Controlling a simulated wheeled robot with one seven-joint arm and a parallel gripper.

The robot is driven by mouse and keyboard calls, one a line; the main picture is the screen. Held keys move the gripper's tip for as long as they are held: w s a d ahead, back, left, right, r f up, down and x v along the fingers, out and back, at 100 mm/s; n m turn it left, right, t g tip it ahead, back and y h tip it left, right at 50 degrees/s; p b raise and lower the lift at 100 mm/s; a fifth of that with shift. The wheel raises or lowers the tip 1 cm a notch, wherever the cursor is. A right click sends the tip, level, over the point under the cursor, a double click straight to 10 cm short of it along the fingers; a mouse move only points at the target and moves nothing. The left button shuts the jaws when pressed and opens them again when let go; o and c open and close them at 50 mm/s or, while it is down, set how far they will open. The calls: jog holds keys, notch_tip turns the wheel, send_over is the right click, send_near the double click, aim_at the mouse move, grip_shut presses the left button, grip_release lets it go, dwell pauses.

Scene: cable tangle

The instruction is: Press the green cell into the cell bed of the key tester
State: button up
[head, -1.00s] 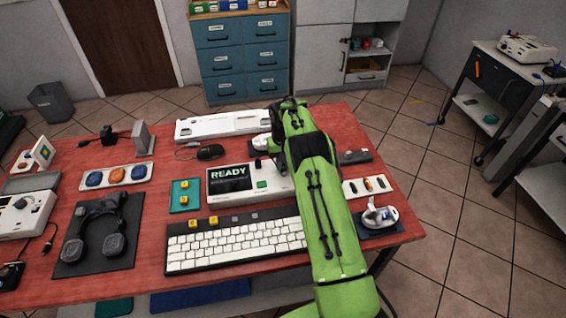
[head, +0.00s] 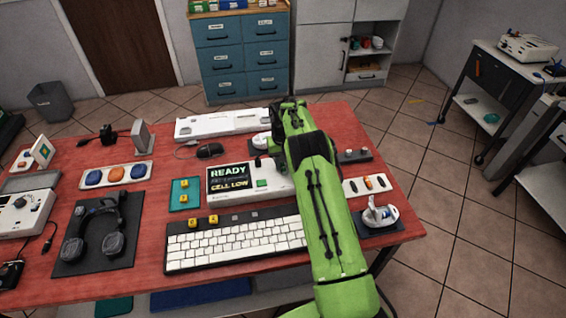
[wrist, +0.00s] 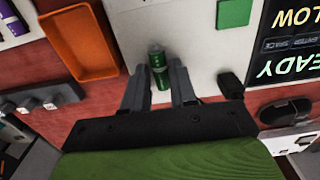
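The green cell (wrist: 159,72) shows in the wrist view between the two fingers of my gripper (wrist: 160,84), over the pale top of the key tester (wrist: 195,35). The fingers stand close on both sides of the cell; whether they touch it is unclear. The cell bed is hidden under the cell and fingers, so I cannot tell how deep the cell sits. In the head view the key tester (head: 225,196) lies mid-table, its screen (head: 229,178) reading READY and CELL LOW. My arm hides its right end and the cell there.
In the wrist view an orange tray (wrist: 62,45) lies left of the tester, with purple cells (wrist: 13,22) beyond it. A keyboard (head: 236,241) lies in front of the tester, a teal pad (head: 185,194) with yellow keys to its left, a mouse (head: 209,151) behind.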

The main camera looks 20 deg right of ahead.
jog(key=shift+r+p, duration=1.15)
jog(key=shift+r, duration=0.65)
jog(key=o, duration=0.6)
jog(key=shift+c, duration=0.2)
jog(key=shift+r+p, duration=1.85)
jog(key=shift+r, duration=0.65)
